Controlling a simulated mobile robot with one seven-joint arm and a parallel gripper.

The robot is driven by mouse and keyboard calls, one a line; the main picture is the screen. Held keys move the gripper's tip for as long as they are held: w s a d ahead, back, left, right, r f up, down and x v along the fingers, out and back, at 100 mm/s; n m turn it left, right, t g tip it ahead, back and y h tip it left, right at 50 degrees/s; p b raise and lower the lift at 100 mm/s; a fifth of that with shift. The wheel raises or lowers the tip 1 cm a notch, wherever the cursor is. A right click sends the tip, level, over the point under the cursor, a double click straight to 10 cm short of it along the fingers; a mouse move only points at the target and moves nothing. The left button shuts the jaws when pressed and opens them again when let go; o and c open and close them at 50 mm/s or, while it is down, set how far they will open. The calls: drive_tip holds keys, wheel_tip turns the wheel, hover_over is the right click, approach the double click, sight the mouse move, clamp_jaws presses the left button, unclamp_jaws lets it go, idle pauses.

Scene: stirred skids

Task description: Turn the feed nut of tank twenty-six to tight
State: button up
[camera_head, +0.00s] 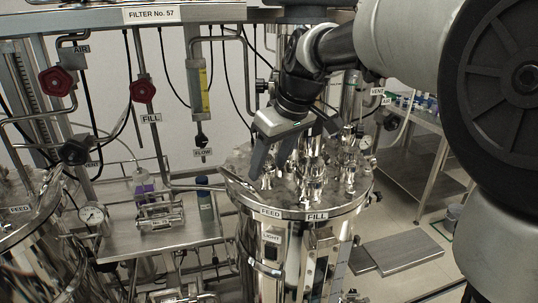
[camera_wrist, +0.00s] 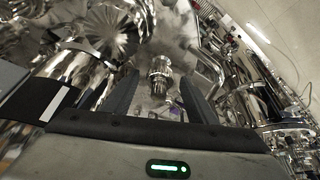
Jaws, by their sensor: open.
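A polished steel tank (camera_head: 262,250) stands at the middle of the head view, with FEED (camera_head: 270,212) and FILL labels on its lid rim. No tank number is readable, so I cannot tell whether it is tank twenty-six. My gripper (camera_head: 270,165) is over the left part of its lid, tilted downward, with its dark fingers apart. In the wrist view, a shiny round metal fitting (camera_wrist: 160,72) shows between the open fingers (camera_wrist: 157,85). I cannot tell whether the fingers touch it or whether it is the feed nut.
Several metal fittings crowd the lid. Another steel tank with a FEED label (camera_head: 20,209) is at the left. Red valve knobs (camera_head: 57,81) and a flow tube (camera_head: 198,88) hang behind. A steel side table (camera_head: 185,237) stands between the tanks.

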drive_tip(key=c, duration=1.1)
drive_tip(key=shift+o, duration=0.2)
